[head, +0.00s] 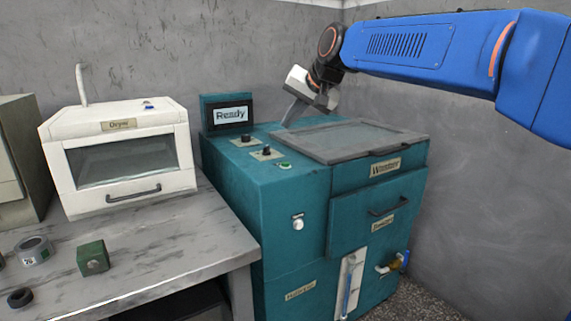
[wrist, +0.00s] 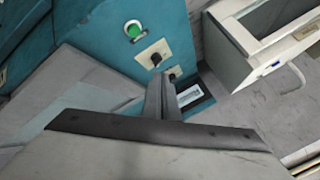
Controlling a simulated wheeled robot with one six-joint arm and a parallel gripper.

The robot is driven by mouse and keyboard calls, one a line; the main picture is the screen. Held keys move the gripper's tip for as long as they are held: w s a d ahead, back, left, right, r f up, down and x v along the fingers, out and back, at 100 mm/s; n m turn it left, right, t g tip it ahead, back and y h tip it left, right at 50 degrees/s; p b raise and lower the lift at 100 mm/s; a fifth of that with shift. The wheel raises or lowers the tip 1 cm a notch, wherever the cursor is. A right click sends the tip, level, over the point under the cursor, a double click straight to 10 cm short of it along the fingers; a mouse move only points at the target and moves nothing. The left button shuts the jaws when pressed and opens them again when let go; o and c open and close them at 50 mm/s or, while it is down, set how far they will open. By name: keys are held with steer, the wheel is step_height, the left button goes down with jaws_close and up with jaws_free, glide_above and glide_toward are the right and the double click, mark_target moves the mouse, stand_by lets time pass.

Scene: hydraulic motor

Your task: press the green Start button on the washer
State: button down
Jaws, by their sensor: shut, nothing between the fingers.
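The teal washer (head: 232,185) stands in the middle of the head view, with a "Washer" label on its front and a small display (head: 231,115) reading "Ready". The green Start button (head: 285,165) is on its top panel near the front edge; it also shows in the wrist view (wrist: 133,30). My gripper (head: 287,124) is above the back of the washer top, pointing down, fingers together and empty. In the wrist view my gripper (wrist: 163,84) appears below and right of the green button, close to the lower black knob (wrist: 174,73). Whether the fingertips touch the panel cannot be told.
Two black knobs (head: 266,151) sit behind the button. A grey lid (head: 348,140) covers the washer top to the right. A white dryer (head: 120,155) stands on the bench (head: 190,235) at left, with a green block (head: 93,257) and dark rings in front. Grey walls stand behind.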

mark_target(285, 164)
steer(key=shift+w+a, duration=0.1)
steer(key=shift+a, duration=0.1)
steer(key=shift+f, duration=4.35)
steer(key=shift+f, duration=0.2)
steer(key=shift+f, duration=0.25)
steer(key=shift+f, duration=0.35)
steer(key=shift+r, duration=0.8)
